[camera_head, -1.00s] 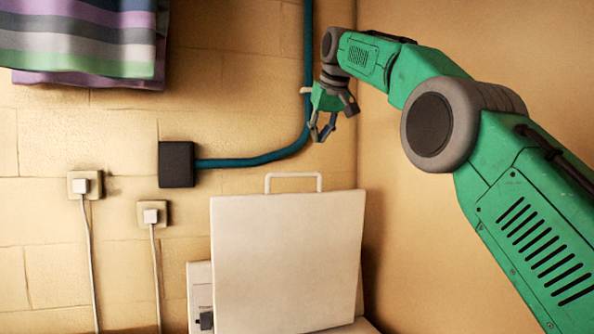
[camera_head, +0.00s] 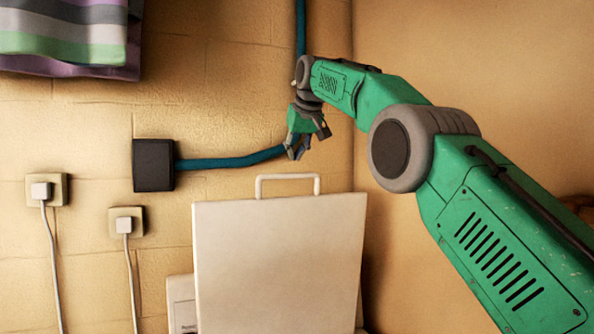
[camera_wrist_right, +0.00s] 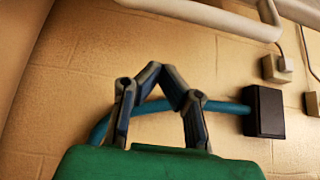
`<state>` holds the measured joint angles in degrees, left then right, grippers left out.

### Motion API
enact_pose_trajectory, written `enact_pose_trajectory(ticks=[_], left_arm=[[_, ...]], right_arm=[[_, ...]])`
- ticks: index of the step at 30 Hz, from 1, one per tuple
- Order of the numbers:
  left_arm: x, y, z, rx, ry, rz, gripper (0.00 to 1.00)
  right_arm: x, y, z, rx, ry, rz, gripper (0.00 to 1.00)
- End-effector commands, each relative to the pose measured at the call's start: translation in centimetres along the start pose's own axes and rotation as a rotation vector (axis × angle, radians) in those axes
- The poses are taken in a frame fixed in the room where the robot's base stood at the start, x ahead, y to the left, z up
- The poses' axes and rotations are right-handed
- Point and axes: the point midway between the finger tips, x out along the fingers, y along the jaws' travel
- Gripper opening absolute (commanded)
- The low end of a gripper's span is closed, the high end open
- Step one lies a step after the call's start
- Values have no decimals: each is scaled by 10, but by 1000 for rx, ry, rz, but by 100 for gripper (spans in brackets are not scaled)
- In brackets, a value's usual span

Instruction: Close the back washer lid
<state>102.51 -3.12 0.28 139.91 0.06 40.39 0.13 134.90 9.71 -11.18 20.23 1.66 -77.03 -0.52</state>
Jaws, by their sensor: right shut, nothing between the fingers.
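The back washer lid (camera_head: 280,262) is a cream panel that stands raised in the head view, with a white loop handle (camera_head: 287,178) on its top edge. My right gripper (camera_head: 296,155) is above the lid, a little right of the handle, and apart from it. Its fingers are shut and empty, also in the right wrist view (camera_wrist_right: 161,72). In the right wrist view a blurred white bar (camera_wrist_right: 205,14) crosses the top; it may be the handle. Part of the washer body (camera_head: 181,304) shows at the lid's lower left; the rest is hidden. My left gripper is not in view.
A blue pipe (camera_head: 230,161) runs along the brick wall behind my right gripper into a black box (camera_head: 153,165). Two sockets with plugs (camera_head: 41,190) are at left. Striped cloth (camera_head: 65,35) hangs at upper left. A plain wall is close on the right.

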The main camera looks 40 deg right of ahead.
Motion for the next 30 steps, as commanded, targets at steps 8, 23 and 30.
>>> enact_pose_trajectory(ticks=[8, 23, 30], left_arm=[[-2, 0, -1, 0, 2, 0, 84], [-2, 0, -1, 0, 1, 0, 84], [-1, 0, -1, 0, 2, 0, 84]], right_arm=[[27, -3, 2, -1, 1, -1, 0], [22, 0, 28, 0, -1, -1, 0], [17, 0, 39, 1, 1, -1, 0]])
